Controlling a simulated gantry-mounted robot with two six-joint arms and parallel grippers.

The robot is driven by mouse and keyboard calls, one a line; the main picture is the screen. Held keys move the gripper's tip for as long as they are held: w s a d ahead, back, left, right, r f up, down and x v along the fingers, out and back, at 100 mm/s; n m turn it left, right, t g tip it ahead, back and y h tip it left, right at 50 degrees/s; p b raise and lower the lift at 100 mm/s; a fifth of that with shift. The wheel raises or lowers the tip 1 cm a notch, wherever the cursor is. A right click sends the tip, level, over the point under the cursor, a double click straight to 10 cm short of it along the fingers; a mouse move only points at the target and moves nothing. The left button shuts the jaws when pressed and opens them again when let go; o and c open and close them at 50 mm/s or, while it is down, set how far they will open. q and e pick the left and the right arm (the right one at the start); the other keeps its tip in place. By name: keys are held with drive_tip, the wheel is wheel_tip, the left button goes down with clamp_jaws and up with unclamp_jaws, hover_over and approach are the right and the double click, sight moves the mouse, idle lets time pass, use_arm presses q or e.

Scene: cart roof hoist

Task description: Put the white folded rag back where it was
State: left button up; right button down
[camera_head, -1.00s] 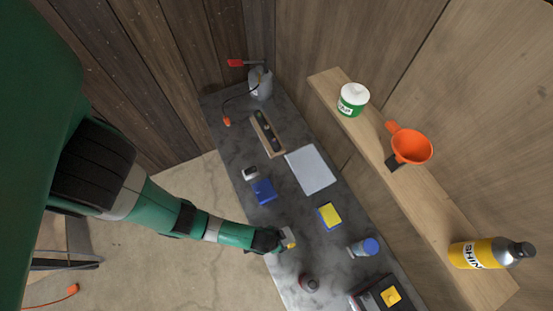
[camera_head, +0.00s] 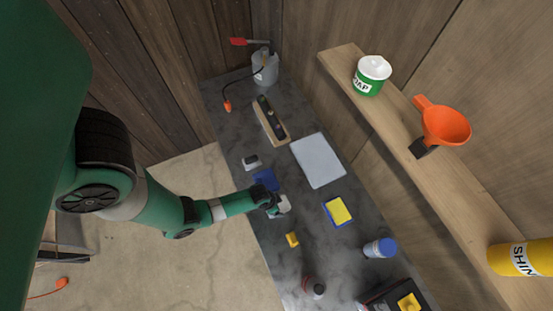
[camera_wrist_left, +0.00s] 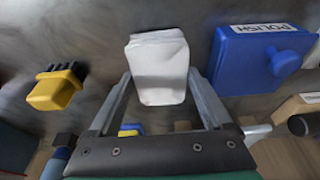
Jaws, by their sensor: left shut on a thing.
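The white folded rag (camera_head: 283,206) is in the jaws of my left gripper (camera_head: 274,204), over the dark bench near its left edge. In the left wrist view the rag (camera_wrist_left: 158,68) is between the two fingers of the gripper (camera_wrist_left: 160,90) and sticks out past their tips. I cannot tell whether the rag touches the bench. A blue block (camera_head: 265,180) is just beyond the gripper; in the wrist view the blue block (camera_wrist_left: 240,65) bears the label POLISH. My right gripper is not in view.
On the bench (camera_head: 300,262) are a yellow brush (camera_head: 292,240), a blue-yellow sponge (camera_head: 339,211), a blue-capped jar (camera_head: 380,248), a grey sheet (camera_head: 318,160) and a wooden-based tool (camera_head: 270,122). A shelf (camera_head: 440,190) at right holds a tub, an orange funnel and a yellow bottle.

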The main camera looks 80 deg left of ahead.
use_arm(q)
drive_tip(key=shift+f, duration=0.4)
drive_tip(key=o, duration=1.3)
drive_tip(key=shift+c, duration=0.2)
drive_tip(key=p+v, duration=0.9)
drive_tip(key=v, duration=0.3)
drive_tip(key=shift+p, duration=0.3)
drive_tip(key=shift+r, duration=0.1)
